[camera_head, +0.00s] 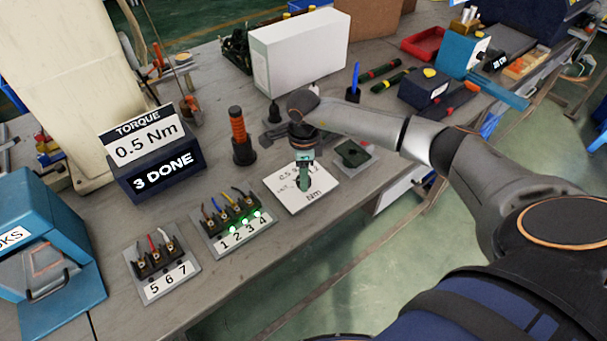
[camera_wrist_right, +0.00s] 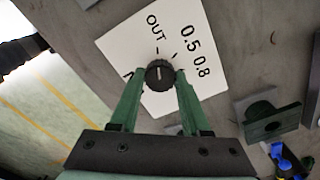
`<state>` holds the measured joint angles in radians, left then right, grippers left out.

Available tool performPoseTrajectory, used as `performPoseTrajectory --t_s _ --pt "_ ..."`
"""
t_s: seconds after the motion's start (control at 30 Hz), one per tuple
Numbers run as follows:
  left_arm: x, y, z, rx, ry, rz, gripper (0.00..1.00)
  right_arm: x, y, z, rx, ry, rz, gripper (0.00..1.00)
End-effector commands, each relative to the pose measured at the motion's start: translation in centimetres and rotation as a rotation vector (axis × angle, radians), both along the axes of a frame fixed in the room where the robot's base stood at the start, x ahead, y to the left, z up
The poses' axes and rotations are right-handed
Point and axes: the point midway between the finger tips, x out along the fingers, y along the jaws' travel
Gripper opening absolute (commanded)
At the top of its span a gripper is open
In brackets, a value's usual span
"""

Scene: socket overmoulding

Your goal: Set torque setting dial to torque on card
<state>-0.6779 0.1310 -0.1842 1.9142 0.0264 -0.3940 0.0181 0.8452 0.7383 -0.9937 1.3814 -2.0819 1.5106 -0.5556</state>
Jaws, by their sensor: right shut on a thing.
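The torque card (camera_head: 145,144) reads "TORQUE 0.5 Nm" and stands at the left, above a dark box labelled "3 DONE". The dial is a small black knob (camera_wrist_right: 159,74) on a white plate (camera_wrist_right: 112,46) printed "OUT", "0.5" and "0.8"; the plate also shows in the head view (camera_head: 317,199). My right gripper (camera_head: 304,186) points down over this plate. In the right wrist view, its green fingers (camera_wrist_right: 159,76) are shut on the dial from both sides. I cannot tell for certain which mark the dial points at. My left gripper is not in view.
A small plate with a dark holder (camera_head: 354,155) stands right of the dial plate. Terminal blocks numbered 1 to 4 (camera_head: 233,218) and 5 to 7 (camera_head: 160,265) lie to its left. An orange-handled tool (camera_head: 238,130) stands behind. Bare table lies in front.

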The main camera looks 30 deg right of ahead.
Motion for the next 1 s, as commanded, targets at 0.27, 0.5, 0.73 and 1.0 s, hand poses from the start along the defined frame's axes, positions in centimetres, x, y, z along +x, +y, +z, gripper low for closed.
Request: performPoseTrajectory --t_s 0.27,0.5,0.73,1.0 --pt "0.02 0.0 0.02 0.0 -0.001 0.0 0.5 0.0 -0.01 0.04 0.0 0.0 0.0 0.06" --pt "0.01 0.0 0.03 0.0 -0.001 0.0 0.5 0.01 -0.03 0.05 0.0 0.0 -0.003 0.0" --pt "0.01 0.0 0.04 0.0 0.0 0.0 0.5 0.03 -0.05 0.07 -0.001 0.001 -0.054 0.0" --pt "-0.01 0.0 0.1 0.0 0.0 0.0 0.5 0.05 -0.08 0.11 -0.001 0.0 -0.234 0.0"
